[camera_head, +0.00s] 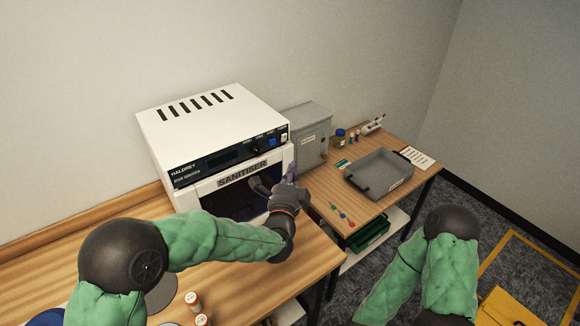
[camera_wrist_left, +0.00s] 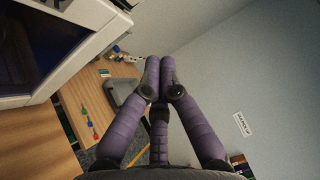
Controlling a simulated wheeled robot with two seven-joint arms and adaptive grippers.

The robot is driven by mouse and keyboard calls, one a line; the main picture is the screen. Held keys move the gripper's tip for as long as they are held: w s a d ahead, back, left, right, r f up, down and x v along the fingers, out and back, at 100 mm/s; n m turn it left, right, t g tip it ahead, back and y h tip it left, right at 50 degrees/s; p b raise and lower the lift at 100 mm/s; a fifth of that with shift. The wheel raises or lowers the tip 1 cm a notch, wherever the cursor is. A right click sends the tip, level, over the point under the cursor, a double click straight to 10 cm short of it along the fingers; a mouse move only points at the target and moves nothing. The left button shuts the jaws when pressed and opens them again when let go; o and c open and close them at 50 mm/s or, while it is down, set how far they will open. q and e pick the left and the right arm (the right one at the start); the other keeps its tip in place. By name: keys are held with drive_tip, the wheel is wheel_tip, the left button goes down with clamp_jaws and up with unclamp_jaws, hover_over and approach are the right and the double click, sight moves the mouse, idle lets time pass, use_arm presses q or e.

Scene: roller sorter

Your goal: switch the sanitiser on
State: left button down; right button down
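The sanitiser (camera_head: 205,125) is a white box with a vented top on the wooden table, labelled SANITISER on its front. A black control strip (camera_head: 230,154) runs above the label, with a dark display and small controls at its right end. Part of its white frame and dark window (camera_wrist_left: 35,45) shows in the left wrist view. My left gripper (camera_head: 290,174) is just in front of the sanitiser's right front edge, below the control strip. In the left wrist view its purple fingers (camera_wrist_left: 160,62) meet at the tips with nothing visible between them. My right gripper is out of view.
A grey metal box (camera_head: 310,145) stands right of the sanitiser. A second table holds a grey tray (camera_head: 380,174), small bottles, a paper sheet (camera_head: 414,158) and coloured pieces (camera_head: 343,215). Small jars (camera_head: 193,300) stand at the near table's front.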

use_arm(q)
approach(287, 139)
drive_tip(key=w+d+r, duration=0.2)
drive_tip(key=w+d, duration=0.1)
drive_tip(key=d, duration=0.1)
drive_tip(key=shift+w+a, duration=0.55)
drive_tip(key=shift+w, duration=0.3)
drive_tip(key=shift+w+a+r, duration=0.15)
drive_tip(key=shift+w+a, duration=0.25)
drive_tip(key=shift+w, duration=0.15)
drive_tip(key=shift+w+a+r+n+g+p, duration=0.35)
drive_tip(key=shift+r+n+p, duration=0.2)
drive_tip(key=shift+p, duration=0.45)
drive_tip(key=shift+s+d+f, duration=0.1)
drive_tip(key=shift+f, duration=0.2)
drive_tip(key=shift+b, duration=0.3)
